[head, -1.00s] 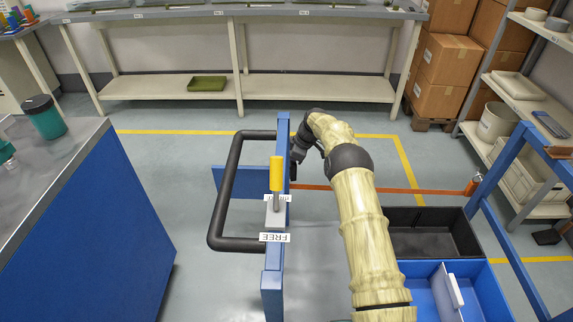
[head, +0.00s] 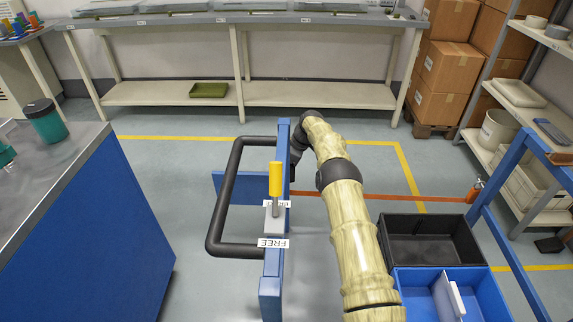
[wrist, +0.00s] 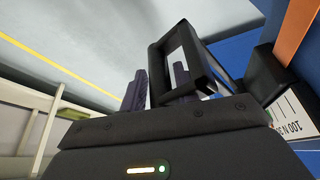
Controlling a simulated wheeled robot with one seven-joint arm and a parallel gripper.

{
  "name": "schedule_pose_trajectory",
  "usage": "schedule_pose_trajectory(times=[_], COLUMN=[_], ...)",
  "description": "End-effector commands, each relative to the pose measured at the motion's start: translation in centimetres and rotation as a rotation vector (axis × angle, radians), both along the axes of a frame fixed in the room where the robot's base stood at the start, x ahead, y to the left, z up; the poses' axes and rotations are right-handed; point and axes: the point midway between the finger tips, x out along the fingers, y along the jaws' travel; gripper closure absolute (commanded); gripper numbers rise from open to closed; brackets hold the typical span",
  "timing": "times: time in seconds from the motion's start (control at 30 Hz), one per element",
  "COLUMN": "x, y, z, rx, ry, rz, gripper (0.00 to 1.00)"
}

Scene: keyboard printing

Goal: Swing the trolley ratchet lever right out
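The trolley's blue upright frame (head: 281,190) with its black tube handle (head: 223,195) stands in the middle of the head view. The ratchet lever shows in the wrist view as a black rectangular loop (wrist: 208,72) beside a dark ratchet body (wrist: 262,80). My gripper (wrist: 158,90) has its two dark purple fingers on either side of the loop's left bar, with little gap, and looks shut on it. One finger shows through the loop's opening. In the head view my gripper is mostly hidden behind the frame and my arm.
An orange strap (head: 430,197) runs right from the trolley at low height. A yellow-handled lever (head: 275,180) with a FREE label (head: 272,243) is on the frame. A black bin (head: 430,240) and blue bin (head: 415,285) stand at the right. A blue-sided bench (head: 110,220) is at left.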

Motion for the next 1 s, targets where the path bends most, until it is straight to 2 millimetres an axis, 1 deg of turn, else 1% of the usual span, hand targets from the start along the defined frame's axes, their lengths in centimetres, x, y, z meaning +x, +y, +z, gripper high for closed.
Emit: schedule_pose_trajectory(times=[0.17, 0.27, 0.37, 1.0], x=[0.0, 0.0, -0.2, -1.7], y=[0.0, -0.3, -0.7, -5.2], z=[0.2, 0.9, 2.1, 13.6], rx=[-0.001, -0.001, -0.001, 0.000], ry=[-0.001, -0.002, -0.002, -0.002], rz=[0.001, 0.000, 0.000, 0.000], gripper=[0.69, 0.69, 0.69, 0.69])
